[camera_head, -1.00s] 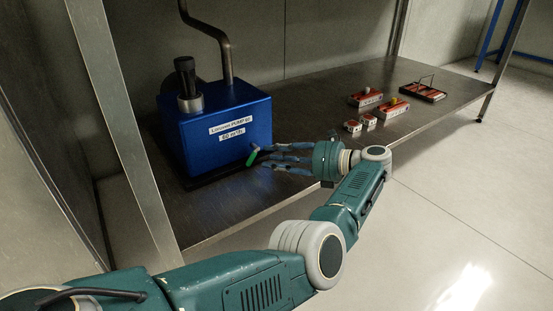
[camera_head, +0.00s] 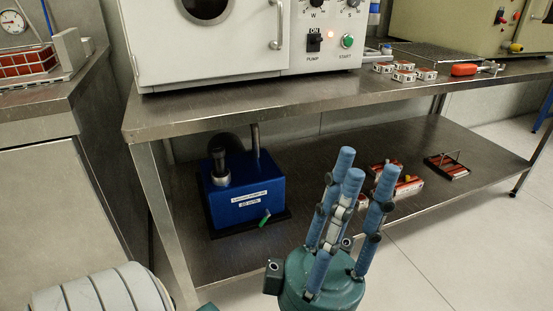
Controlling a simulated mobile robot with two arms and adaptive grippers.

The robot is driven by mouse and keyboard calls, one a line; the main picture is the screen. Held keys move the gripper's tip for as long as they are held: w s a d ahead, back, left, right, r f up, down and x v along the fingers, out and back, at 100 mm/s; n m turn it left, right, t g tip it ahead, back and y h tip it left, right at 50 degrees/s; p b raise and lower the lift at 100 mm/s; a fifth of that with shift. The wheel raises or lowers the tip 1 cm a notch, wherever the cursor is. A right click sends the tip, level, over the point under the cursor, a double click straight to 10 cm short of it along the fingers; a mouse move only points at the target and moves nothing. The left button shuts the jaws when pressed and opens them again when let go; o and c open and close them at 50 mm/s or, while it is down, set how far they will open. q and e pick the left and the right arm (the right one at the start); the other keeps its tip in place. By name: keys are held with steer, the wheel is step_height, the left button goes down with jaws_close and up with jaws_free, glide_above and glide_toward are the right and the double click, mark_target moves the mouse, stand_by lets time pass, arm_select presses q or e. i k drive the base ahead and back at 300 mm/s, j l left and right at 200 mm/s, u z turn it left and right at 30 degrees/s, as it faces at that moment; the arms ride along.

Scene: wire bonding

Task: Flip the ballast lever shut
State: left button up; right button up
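The blue pump (camera_head: 242,199) stands on the lower shelf of the steel bench, with white labels on its front. A small green lever (camera_head: 265,219) sticks out at its lower right front and slants. From this distance I cannot tell whether it is open or shut. My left gripper (camera_head: 356,176) is in the foreground, right of the pump and lever and apart from them. Its blue fingers point up, spread and empty, so it is open. My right gripper is not in view.
The lower shelf (camera_head: 300,170) also holds red and white boxes (camera_head: 408,188) and a small dark rack (camera_head: 446,167) at the right. The bench top (camera_head: 230,108) overhangs the pump and carries a white chamber (camera_head: 215,45) with knobs. A bench leg (camera_head: 165,215) stands left of the pump.

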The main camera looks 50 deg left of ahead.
mark_target(265, 218)
steer(key=i+l+u, duration=0.25)
steer(key=i+u, duration=0.15)
steer(key=i+l+u, duration=0.45)
steer(key=u, duration=0.35)
